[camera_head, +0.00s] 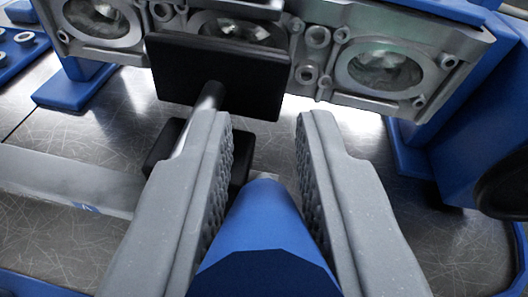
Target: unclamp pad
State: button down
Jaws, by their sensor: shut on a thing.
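The black rectangular pad (218,75) stands in front of the metal engine block (335,62), overlapping it in the picture. I cannot tell whether the two touch. A metal rod (207,98) runs from the back of the pad toward a black block (165,148), partly hidden by my left finger. My gripper (261,150) has its two grey ridged fingers on either side of a blue tapered handle (262,215) and is shut on it. The handle's dark blue end faces me. How the handle joins the black block is hidden.
Blue supports (75,88) carry the block at left and right. A blue tray with metal rings (24,37) is at the upper left. A flat metal bar (65,182) lies on the scratched metal table (55,240). A dark round part (505,180) is at the right edge.

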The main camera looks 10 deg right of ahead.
jog(key=shift+s+f+t+b, duration=0.4)
jog(key=shift+f+b, duration=0.2)
jog(key=shift+b, duration=0.3)
jog(key=c, duration=1.3)
grip_release()
jog(key=shift+r, duration=0.1)
jog(key=shift+r, duration=0.1)
jog(key=shift+s, duration=0.1)
jog(key=shift+s+a, duration=0.1)
jog(key=shift+s, duration=0.1)
jog(key=s+a+r, duration=0.1)
jog(key=s, duration=1.2)
jog(key=shift+r, duration=0.25)
